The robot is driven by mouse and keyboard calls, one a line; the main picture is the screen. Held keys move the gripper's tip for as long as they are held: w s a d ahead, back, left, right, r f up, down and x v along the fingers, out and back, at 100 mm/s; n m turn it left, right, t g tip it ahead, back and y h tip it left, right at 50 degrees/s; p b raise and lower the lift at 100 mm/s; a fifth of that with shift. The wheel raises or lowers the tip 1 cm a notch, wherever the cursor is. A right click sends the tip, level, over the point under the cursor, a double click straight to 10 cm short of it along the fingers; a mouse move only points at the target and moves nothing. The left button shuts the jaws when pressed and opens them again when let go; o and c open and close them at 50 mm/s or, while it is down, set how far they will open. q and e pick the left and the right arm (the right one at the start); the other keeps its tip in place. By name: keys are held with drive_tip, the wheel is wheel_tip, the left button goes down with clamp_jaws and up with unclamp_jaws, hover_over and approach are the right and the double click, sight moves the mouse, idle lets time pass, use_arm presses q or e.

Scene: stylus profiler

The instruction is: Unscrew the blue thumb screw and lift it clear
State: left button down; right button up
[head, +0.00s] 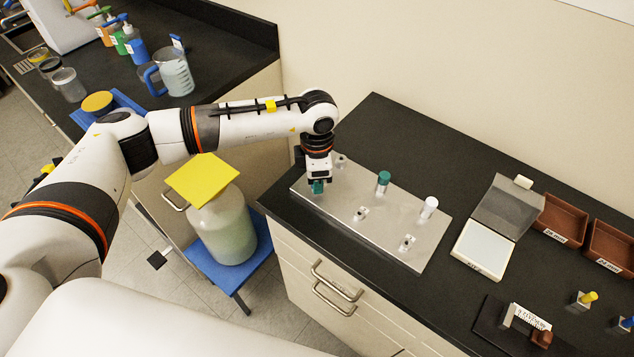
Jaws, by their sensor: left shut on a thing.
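My left gripper (318,188) points down at the left end of a metal plate (332,207) on the black bench. It is shut on a small teal piece (317,187), mostly hidden between the fingers; I cannot tell whether it is seated in the plate or just above it. Another teal-capped screw (383,182) stands upright on the plate, apart from the gripper. A white-capped screw (429,207) stands farther right. A blue-topped piece (628,323) shows at the right picture edge, off the plate. My right gripper is not in view.
Small metal fittings (361,213) sit on the plate. To its right are an open flat case (484,249), brown trays (560,218) and a yellow-topped piece (588,298). A large jug (222,230) stands on a blue stool below my left arm. The bench behind the plate is clear.

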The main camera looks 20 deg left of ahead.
use_arm(q)
drive_tip(key=n, duration=0.4)
drive_tip(key=shift+n, duration=0.4)
drive_tip(key=n, duration=1.4)
drive_tip(key=shift+n, duration=0.3)
drive_tip(key=n, duration=0.8)
drive_tip(key=shift+s, duration=0.1)
drive_tip(key=n, duration=0.4)
drive_tip(key=shift+f+n, duration=0.1)
drive_tip(key=shift+n, duration=0.3)
drive_tip(key=n, duration=0.4)
drive_tip(key=shift+n, duration=0.3)
drive_tip(key=c, duration=1.4)
unclamp_jaws()
